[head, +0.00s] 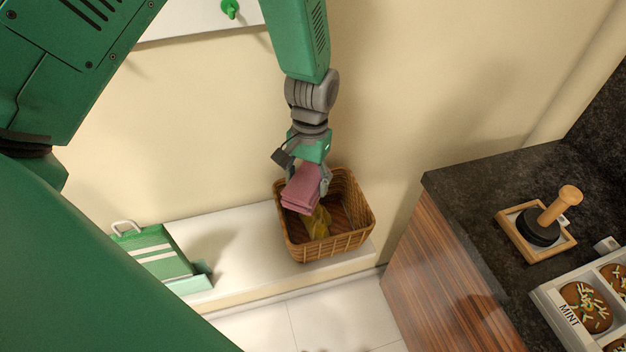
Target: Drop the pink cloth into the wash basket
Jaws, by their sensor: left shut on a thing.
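The pink cloth (301,190) is folded and held by my left gripper (306,172), which is shut on it. The cloth is over the left back part of the wash basket's opening. The wash basket (329,247) is brown wicker and stands on a white ledge. A yellowish cloth (319,223) lies inside the basket, partly hidden by the pink cloth. I cannot tell whether the pink cloth touches the basket rim. My right gripper is not in view.
The white ledge (232,232) runs along the wall, with a green striped case (155,254) at its left. At right, a dark counter (470,205) holds a wooden-handled tool (560,207) and a tray of cookies marked MINT (567,314).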

